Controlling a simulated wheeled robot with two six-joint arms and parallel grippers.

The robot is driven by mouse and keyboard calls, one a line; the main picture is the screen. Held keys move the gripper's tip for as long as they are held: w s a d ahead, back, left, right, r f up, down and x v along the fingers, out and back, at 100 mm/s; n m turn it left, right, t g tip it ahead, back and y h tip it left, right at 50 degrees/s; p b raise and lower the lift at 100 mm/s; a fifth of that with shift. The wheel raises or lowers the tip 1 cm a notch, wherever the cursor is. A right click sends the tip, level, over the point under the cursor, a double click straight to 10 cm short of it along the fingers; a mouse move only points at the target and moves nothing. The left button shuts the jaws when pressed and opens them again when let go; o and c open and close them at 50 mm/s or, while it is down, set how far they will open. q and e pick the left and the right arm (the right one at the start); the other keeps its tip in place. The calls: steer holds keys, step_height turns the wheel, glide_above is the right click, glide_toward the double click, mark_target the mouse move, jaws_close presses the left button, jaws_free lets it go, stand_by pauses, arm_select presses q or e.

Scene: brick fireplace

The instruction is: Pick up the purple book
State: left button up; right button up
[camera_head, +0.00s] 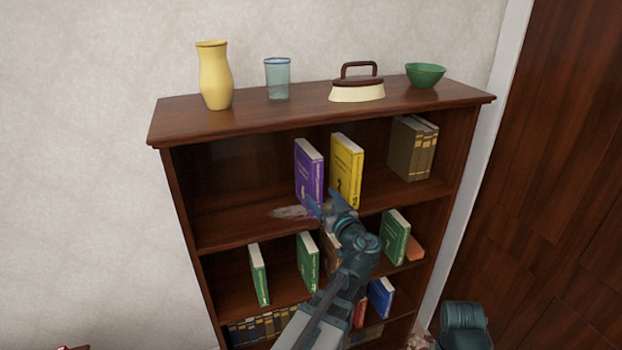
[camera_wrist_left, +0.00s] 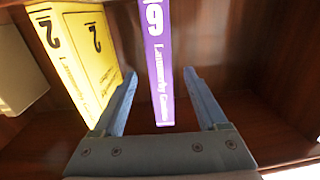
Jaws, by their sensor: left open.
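The purple book (camera_head: 309,172) stands upright on the top shelf inside the bookcase, left of the yellow book (camera_head: 346,170). My left gripper (camera_head: 324,203) is open at the lower front of the purple book. In the left wrist view the purple book's spine (camera_wrist_left: 158,65) shows between the two open fingers (camera_wrist_left: 160,76), with gaps on both sides. I cannot tell how far the fingers reach along the book's sides. The yellow book (camera_wrist_left: 80,50) is just outside the left finger in that view. My right gripper is not in view.
Brown books (camera_head: 412,150) stand at the shelf's right end; its left part is empty. A yellow vase (camera_head: 215,78), glass (camera_head: 277,80), iron (camera_head: 357,90) and green bowl (camera_head: 425,75) stand on top of the bookcase (camera_head: 300,118). Green books (camera_head: 307,262) stand on the shelf below.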

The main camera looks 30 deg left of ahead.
mark_target(318, 192)
arm_select(q)
steer(key=x, duration=0.5)
steer(key=shift+a, duration=0.1)
steer(key=x, duration=0.5)
steer(key=shift+w+a+f, duration=0.1)
steer(key=shift+w+f, duration=0.05)
steer(key=shift+f, duration=0.15)
jaws_close()
stand_by(1.1)
